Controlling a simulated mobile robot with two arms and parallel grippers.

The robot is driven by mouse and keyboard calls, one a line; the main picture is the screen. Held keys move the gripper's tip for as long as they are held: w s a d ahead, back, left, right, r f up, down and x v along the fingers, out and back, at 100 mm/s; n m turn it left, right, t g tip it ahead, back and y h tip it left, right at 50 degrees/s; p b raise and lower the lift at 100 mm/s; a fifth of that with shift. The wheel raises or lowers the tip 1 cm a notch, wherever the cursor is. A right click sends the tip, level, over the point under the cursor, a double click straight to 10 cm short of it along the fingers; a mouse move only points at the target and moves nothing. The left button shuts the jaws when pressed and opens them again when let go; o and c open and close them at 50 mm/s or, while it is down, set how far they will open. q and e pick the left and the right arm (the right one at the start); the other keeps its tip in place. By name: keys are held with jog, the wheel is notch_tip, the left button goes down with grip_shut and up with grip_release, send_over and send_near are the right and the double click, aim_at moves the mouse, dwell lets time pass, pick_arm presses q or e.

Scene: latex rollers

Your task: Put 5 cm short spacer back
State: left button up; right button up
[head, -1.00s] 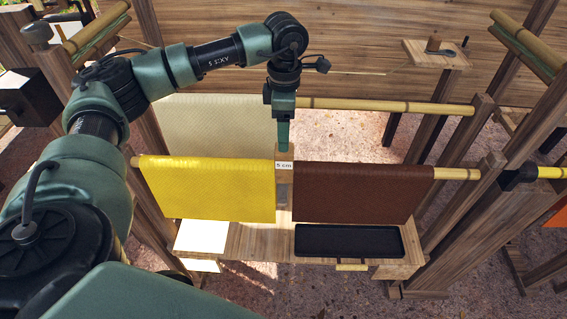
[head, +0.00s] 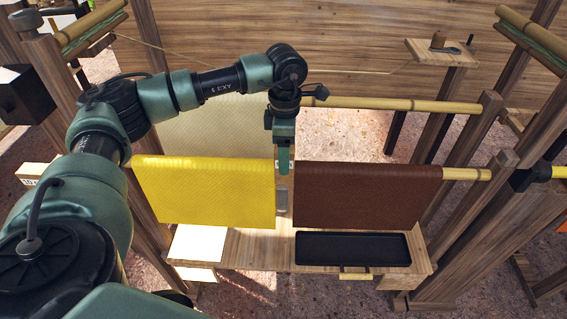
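The 5 cm short spacer appears to be the pale wooden piece (head: 291,176) in the gap between the yellow sheet (head: 205,192) and the brown sheet (head: 365,195). Its white label is mostly covered by my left gripper. My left gripper (head: 284,172) points down in front of this piece, its tip at label height. It is seen edge-on, so I cannot tell whether its fingers are open or grip the wood. A small grey part (head: 282,198) shows below the tip. My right gripper is not in view.
Below the sheets is a wooden bench (head: 265,245) with a black tray (head: 352,248) and a white sheet (head: 198,244). A bamboo pole (head: 400,104) runs behind. A wooden block with a partly hidden label (head: 30,172) is at left. Wooden posts (head: 465,215) stand at right.

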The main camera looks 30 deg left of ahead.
pick_arm(q)
grip_shut()
jog(key=shift+r, duration=0.1)
jog(key=shift+r, duration=0.25)
jog(key=shift+r+p, duration=0.45)
jog(key=shift+r+p, duration=1.75)
jog(key=shift+r, duration=1)
